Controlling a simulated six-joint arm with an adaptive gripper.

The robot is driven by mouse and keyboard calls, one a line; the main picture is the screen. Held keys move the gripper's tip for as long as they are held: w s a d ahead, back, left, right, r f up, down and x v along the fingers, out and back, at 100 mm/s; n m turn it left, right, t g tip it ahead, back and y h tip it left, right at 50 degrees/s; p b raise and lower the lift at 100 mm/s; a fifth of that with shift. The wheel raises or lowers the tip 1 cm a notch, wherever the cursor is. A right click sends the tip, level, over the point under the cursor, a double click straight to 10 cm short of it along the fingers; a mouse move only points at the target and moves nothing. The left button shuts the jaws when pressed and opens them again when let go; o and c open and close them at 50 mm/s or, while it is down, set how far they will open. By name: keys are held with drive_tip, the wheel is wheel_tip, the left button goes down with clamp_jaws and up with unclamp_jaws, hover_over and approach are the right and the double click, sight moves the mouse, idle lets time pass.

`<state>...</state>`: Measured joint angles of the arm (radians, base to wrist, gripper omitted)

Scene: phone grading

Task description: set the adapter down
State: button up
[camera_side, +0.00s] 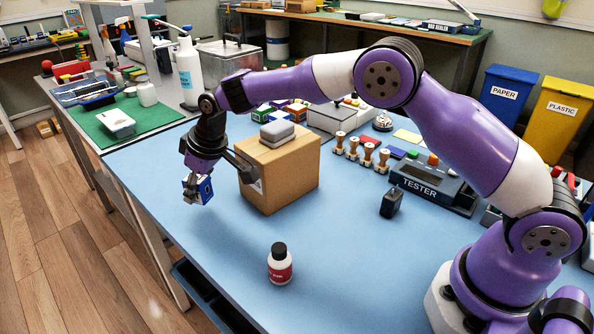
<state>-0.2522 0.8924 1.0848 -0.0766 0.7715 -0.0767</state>
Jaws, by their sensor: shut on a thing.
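My gripper (192,182) hangs at the left, over the left edge area of the blue table, in front of and left of a cardboard box. It is shut on a small blue box (204,190) with white and dark markings, held above the table top. The fingers partly hide the held box. A small black block (391,202) that looks like a plug adapter stands on the blue table (345,250) right of the middle, apart from my gripper.
The cardboard box (290,174) with a grey object (277,132) on top stands close to my gripper. A bottle (280,265) with a red label stands near the front. Wooden stamps (367,154) and a tester (431,186) are behind. The front middle is mostly clear.

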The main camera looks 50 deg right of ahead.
sight(202, 202)
drive_tip(key=shift+f, duration=2.05)
drive_tip(key=shift+f, duration=0.1)
drive_tip(key=o, duration=1)
drive_tip(key=shift+o, duration=0.2)
